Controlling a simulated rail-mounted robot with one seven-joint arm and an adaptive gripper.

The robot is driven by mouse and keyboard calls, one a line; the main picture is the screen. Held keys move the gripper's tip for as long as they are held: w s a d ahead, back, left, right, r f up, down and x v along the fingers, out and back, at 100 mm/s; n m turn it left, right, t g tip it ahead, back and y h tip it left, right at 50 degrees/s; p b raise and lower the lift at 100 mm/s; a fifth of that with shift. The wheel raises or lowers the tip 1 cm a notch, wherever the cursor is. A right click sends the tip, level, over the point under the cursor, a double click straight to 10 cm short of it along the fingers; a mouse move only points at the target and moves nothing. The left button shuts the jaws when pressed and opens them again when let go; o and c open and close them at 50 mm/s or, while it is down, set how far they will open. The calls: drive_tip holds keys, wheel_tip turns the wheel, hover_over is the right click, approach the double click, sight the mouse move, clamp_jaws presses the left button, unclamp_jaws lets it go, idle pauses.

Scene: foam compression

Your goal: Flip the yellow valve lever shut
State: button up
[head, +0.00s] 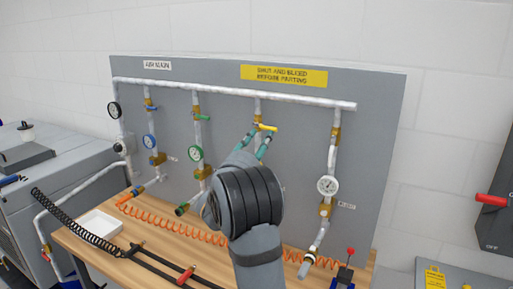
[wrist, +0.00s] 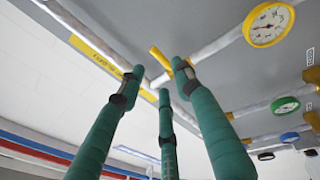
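The yellow valve lever (head: 267,127) sits on the third vertical pipe of the grey panel and points to the right, roughly across the pipe. In the wrist view the lever (wrist: 160,58) lies near the fingertips, close to the right one. My gripper (head: 258,138) is at the lever, just below it, with its green fingers reaching up to it. In the wrist view the fingers of my gripper (wrist: 155,82) are spread apart, with nothing between them held. I cannot tell whether a fingertip touches the lever. The pipe below the lever is largely hidden by my arm.
Other pipes carry a green lever (head: 202,117), a blue lever (head: 150,108) and a white gauge (head: 327,186). A yellow-rimmed gauge (wrist: 268,24) is close in the wrist view. A wooden bench (head: 100,250) below holds a white tray (head: 97,225) and an orange coiled hose (head: 165,222).

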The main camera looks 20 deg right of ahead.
sight(268, 129)
drive_tip(key=v, duration=0.3)
drive_tip(key=shift+s+a+f, duration=0.1)
drive_tip(key=shift+s+a, duration=0.15)
drive_tip(key=shift+s, duration=0.05)
drive_tip(key=x, duration=1.2)
drive_tip(key=shift+w+f+m+b, duration=0.1)
drive_tip(key=shift+f+m+b, duration=0.25)
drive_tip(key=shift+b, duration=0.1)
drive_tip(key=shift+m, duration=0.25)
drive_tip(key=shift+r, duration=0.1)
drive_tip(key=shift+d, duration=0.15)
